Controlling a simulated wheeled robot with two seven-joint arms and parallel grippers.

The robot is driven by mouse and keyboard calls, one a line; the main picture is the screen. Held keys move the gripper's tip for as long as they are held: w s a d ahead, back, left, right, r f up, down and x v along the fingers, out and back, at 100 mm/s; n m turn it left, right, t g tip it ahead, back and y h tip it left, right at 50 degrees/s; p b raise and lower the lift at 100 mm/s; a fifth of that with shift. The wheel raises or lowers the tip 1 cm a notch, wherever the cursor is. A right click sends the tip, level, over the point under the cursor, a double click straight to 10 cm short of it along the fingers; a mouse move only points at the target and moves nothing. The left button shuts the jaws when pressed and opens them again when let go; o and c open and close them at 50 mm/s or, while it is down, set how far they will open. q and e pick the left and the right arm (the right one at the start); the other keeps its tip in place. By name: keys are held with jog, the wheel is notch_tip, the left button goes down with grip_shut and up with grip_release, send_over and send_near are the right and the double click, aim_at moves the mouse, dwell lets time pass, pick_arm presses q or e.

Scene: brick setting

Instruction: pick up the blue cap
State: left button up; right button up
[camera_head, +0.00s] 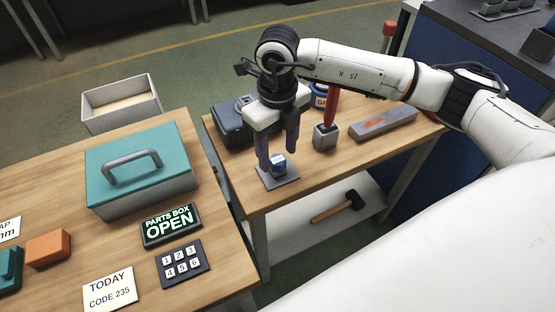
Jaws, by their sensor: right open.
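The blue cap (279,162) is a small blue piece with a pale mark on its side. It sits on a small grey plate (288,182) near the front left corner of the right-hand table. My right gripper (279,156) points down over it, with its two dark fingers open. The fingers are on either side of the cap, the left one partly in front of the plate. I cannot tell whether either finger touches the cap. My left gripper is out of view.
Close by are a dark case (231,127), a grey block (325,137) with a red upright tool and a grey tray (384,124). The left table holds a teal-lidded box (137,181), a lit "PARTS BOX OPEN" sign (171,225) and a keypad (182,264). A gap separates the tables.

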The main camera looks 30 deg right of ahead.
notch_tip(320, 180, down, 2)
jog(key=c, duration=1.2)
jog(key=shift+o, duration=0.2)
jog(key=shift+r, duration=0.1)
